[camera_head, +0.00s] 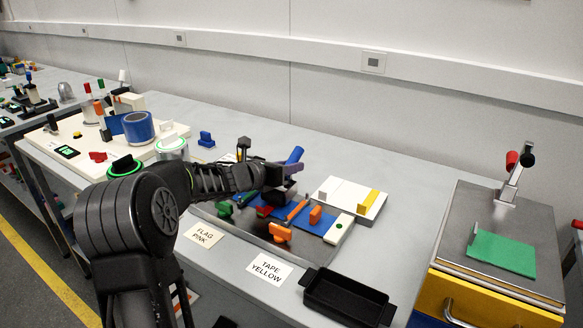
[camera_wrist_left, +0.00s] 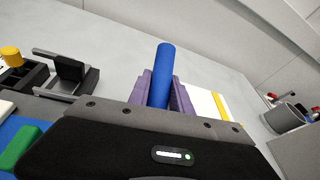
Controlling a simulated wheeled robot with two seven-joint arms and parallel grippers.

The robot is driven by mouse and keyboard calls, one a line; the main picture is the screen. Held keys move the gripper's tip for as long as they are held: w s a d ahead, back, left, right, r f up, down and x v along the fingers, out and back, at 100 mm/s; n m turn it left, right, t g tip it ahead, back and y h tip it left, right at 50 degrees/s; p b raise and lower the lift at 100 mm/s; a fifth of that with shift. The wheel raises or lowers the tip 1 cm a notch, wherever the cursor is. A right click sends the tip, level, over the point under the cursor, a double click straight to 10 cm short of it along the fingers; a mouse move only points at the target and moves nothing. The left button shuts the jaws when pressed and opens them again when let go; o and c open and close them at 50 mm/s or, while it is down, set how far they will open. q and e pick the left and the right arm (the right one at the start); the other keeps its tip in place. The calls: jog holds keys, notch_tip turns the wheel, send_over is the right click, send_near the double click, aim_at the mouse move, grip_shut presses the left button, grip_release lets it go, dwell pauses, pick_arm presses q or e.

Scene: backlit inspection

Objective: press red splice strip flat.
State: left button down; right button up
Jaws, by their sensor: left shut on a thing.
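My left gripper (camera_head: 283,174) is over the dark work mat, with its purple fingers shut on a blue cylinder (camera_head: 295,154). In the left wrist view the blue cylinder (camera_wrist_left: 163,75) sticks up between the purple fingers (camera_wrist_left: 160,97). Below the gripper, a small red piece (camera_head: 263,211) lies by the blue panel (camera_head: 312,222); I cannot tell whether it is the splice strip or whether it lies flat. The gripper and forearm hide part of the panel. My right gripper is not in view.
Orange pieces (camera_head: 280,232) and green pieces lie around the panel. A white block with a yellow strip (camera_head: 368,201) stands to the right. An empty black tray (camera_head: 346,297) is at the front edge. Labels read FLAG PINK (camera_head: 205,234) and TAPE YELLOW (camera_head: 269,268).

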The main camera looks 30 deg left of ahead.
pick_arm(q)
jog(key=shift+s+f, duration=0.15)
jog(key=shift+s, duration=0.1)
dwell(0.3)
jog(key=shift+s+b, duration=0.4)
jog(key=shift+s, duration=0.05)
jog(key=shift+s, duration=0.1)
dwell(0.3)
jog(key=shift+s+b, duration=0.35)
jog(key=shift+s, duration=0.1)
jog(key=shift+s, duration=0.2)
jog(key=shift+s+b, duration=0.35)
jog(key=shift+s, duration=0.1)
jog(key=shift+d, duration=0.1)
dwell(0.4)
